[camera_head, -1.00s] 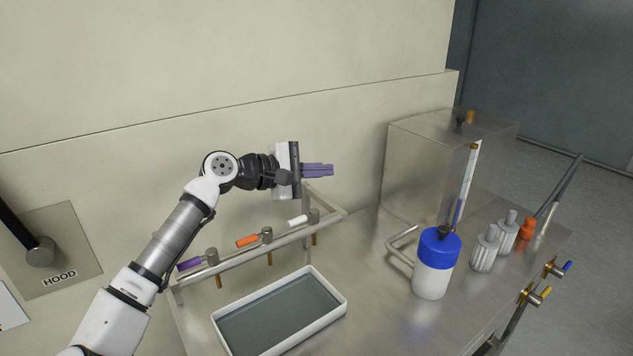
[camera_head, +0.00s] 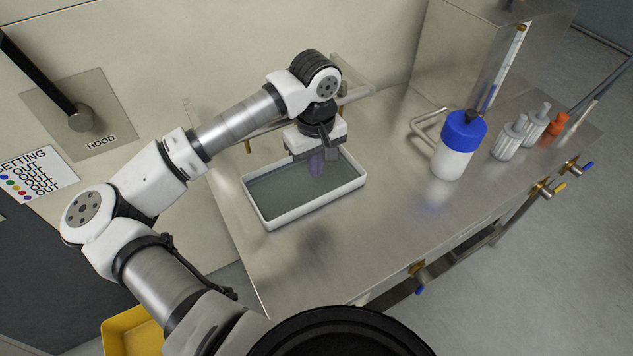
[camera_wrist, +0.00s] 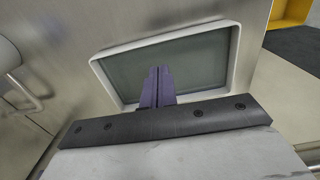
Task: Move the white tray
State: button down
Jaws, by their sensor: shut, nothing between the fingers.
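The white tray (camera_head: 318,203) lies on the steel worktop in the head view, with a white rim and a grey-green inside. It also shows in the wrist view (camera_wrist: 236,56), beyond my fingers. My gripper (camera_head: 317,164) points down over the far part of the tray, with purple fingers together and nothing between them. The fingers (camera_wrist: 157,85) also show closed in the wrist view, in front of the tray's inside. I cannot tell whether the fingertips touch the tray floor. My gripper and wrist hide part of the tray's far rim.
A blue-capped white bottle (camera_head: 455,155) stands right of the tray, beside a bent metal handle (camera_head: 425,127). Grey-white ribbed bottles (camera_head: 508,140) and an orange one (camera_head: 557,124) stand farther right. A rail (camera_head: 355,95) runs behind the tray. The worktop front (camera_head: 350,245) is clear.

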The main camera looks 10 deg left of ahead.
aim_at(316, 194)
notch_tip(316, 194, down, 10)
jog(key=p, duration=0.3)
jog(key=shift+r, duration=0.1)
dwell(0.3)
